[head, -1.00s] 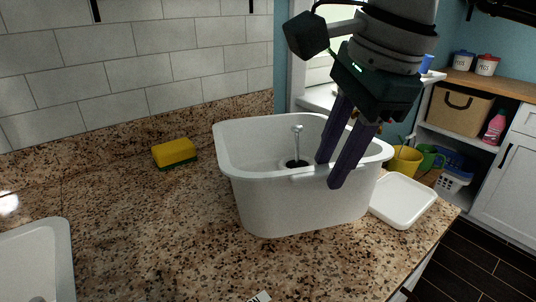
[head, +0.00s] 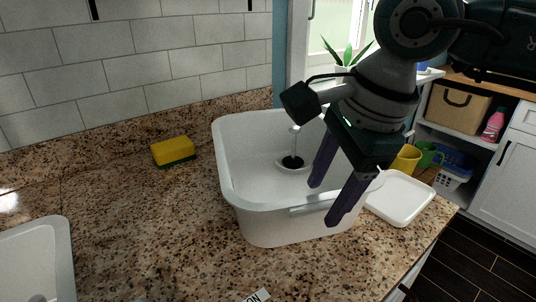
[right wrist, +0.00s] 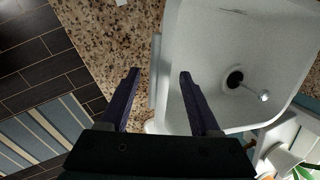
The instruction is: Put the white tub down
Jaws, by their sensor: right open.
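The white tub (head: 255,212) is upright on the granite counter (head: 150,240) and appears to rest on it. Inside its floor is a dark round piece with a pale upright rod (head: 294,143). My right gripper (head: 322,203) is open at the tub's near right rim, one finger inside the wall and one outside. In the right wrist view, the fingers (right wrist: 160,74) are spread apart around the rim, with the tub (right wrist: 215,40) to the right. Contact with the rim cannot be told. My left gripper is out of view.
A yellow and green sponge (head: 173,151) lies at the back of the counter. A white shallow tray (head: 400,198) is close to the tub's right, by the counter edge. A white basin (head: 35,262) is at left. The counter between is clear.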

